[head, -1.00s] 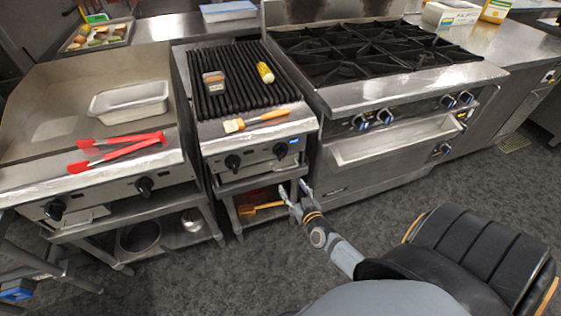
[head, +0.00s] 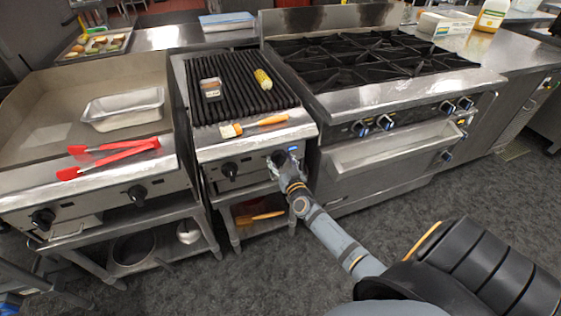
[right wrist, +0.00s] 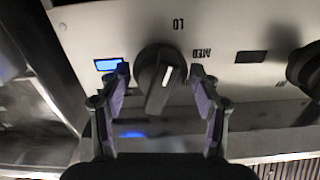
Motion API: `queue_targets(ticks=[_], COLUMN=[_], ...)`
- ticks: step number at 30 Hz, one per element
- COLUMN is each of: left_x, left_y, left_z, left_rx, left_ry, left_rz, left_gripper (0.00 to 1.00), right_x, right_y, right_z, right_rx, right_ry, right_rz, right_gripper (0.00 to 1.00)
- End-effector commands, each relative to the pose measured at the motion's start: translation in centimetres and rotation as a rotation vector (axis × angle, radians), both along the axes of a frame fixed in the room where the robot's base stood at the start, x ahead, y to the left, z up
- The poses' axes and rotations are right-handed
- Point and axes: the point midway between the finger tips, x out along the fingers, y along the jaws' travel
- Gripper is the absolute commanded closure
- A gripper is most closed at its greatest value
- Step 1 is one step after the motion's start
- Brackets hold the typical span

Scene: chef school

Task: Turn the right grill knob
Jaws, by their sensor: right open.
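The right grill knob (head: 279,157) is black and sits on the front panel of the grill (head: 252,143), beside a blue light. My right gripper (head: 282,166) is at this knob and partly covers it in the head view. In the right wrist view the knob (right wrist: 157,76) shows between the two open fingers of my gripper (right wrist: 160,85), one on each side, with gaps visible. Its white mark tilts slightly, and "LO" and "MED" are printed near it. I cannot tell how deep the fingers reach. My left gripper is not in view.
The left grill knob (head: 229,170) is on the same panel. A brush (head: 254,125) lies on the grill's front ledge; a corn cob (head: 263,79) and a small container (head: 211,88) are on the grate. Red tongs (head: 108,157) lie on the griddle at left. A stove (head: 400,100) stands at right.

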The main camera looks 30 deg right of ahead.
Motion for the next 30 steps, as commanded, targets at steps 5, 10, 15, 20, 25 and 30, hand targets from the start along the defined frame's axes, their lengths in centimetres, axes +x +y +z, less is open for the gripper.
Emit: queue_targets(ticks=[5, 10, 15, 20, 25, 30], left_x=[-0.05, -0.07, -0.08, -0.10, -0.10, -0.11], left_y=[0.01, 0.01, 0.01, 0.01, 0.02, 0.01], left_z=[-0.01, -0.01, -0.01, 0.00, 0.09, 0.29], left_rx=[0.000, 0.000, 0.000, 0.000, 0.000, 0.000], left_ry=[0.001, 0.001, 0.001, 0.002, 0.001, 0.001], left_rz=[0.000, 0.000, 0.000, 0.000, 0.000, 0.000], left_gripper=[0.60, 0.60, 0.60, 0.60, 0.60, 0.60], right_x=[0.15, 0.13, 0.12, 0.11, 0.11, 0.09], right_y=[-0.03, -0.02, -0.02, -0.02, -0.03, -0.05], right_z=[0.05, 0.03, 0.02, 0.01, 0.03, 0.03], right_rx=[0.000, 0.000, 0.000, 0.003, 0.035, 0.119], right_ry=[0.000, 0.000, 0.000, 0.000, -0.007, -0.028], right_rz=[0.000, 0.000, 0.000, 0.000, 0.000, 0.000], right_gripper=[0.36, 0.49, 0.72, 0.77, 0.77, 0.77])
